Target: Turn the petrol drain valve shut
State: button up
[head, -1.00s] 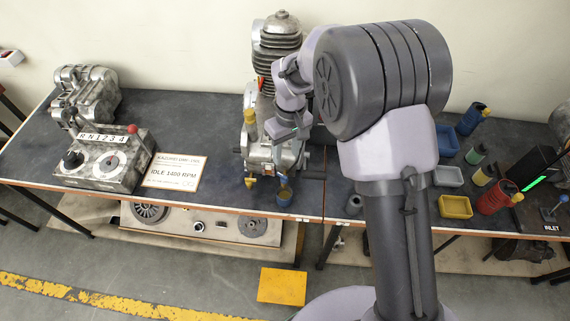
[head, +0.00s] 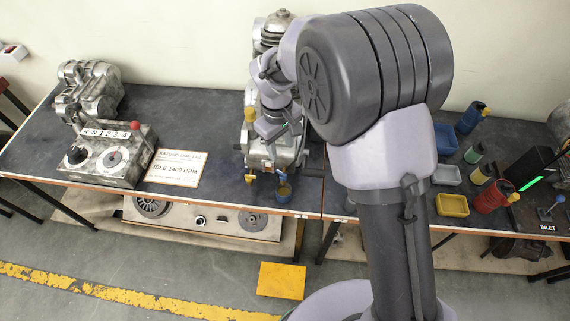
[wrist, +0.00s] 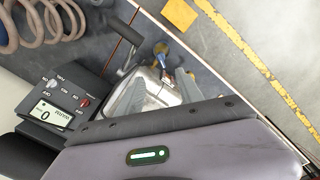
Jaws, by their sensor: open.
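The grey metal engine (head: 262,160) stands on the bench. I cannot tell for sure which is the drain valve. My gripper (head: 266,134) hangs in front of the engine. In the wrist view its fingers (wrist: 157,92) are apart, with the engine's metal body beyond them and nothing held. Its contact with the engine is unclear.
A gear control box (head: 112,160) and a sign (head: 176,168) lie at the left. Trays, bottles and a red can (head: 492,196) stand at the right. A yellow plate (head: 281,281) lies on the floor.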

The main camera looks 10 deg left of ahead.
aim_at(283, 173)
jog(key=f+b, duration=0.1)
jog(key=f, duration=0.8)
jog(key=f+b, duration=0.1)
jog(key=f, duration=0.4)
jog(key=shift+w+d+f+b, duration=0.15)
jog(key=shift+w+f+b, duration=0.05)
jog(key=shift+w+b, duration=0.15)
grip_shut()
